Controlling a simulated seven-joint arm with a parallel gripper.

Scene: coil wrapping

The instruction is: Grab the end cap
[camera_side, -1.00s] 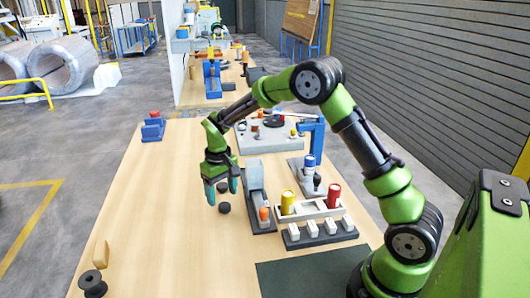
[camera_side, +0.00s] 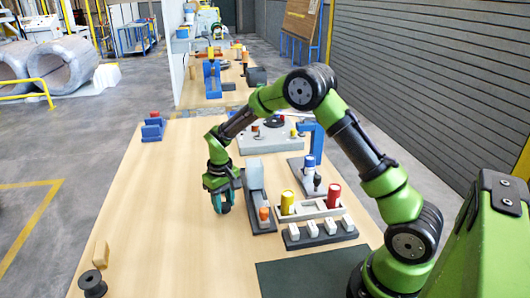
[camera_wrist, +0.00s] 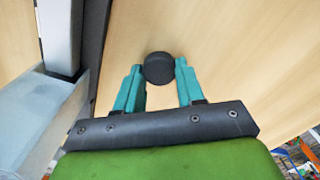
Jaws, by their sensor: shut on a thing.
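My gripper (camera_side: 222,203) is down at the wooden table, left of the grey stand. In the wrist view, its teal fingers (camera_wrist: 159,70) are closed on a round black end cap (camera_wrist: 158,68), one fingertip on each side of it. In the side view the fingers mostly hide this cap. A second black cap, seen earlier near the first, does not show now.
A grey stand with an upright block (camera_side: 255,175) is close to the right of my gripper. A holder with yellow and red cylinders (camera_side: 319,208) stands further right. A black spool (camera_side: 92,283) and a tan block (camera_side: 101,254) lie at front left. The table's left middle is clear.

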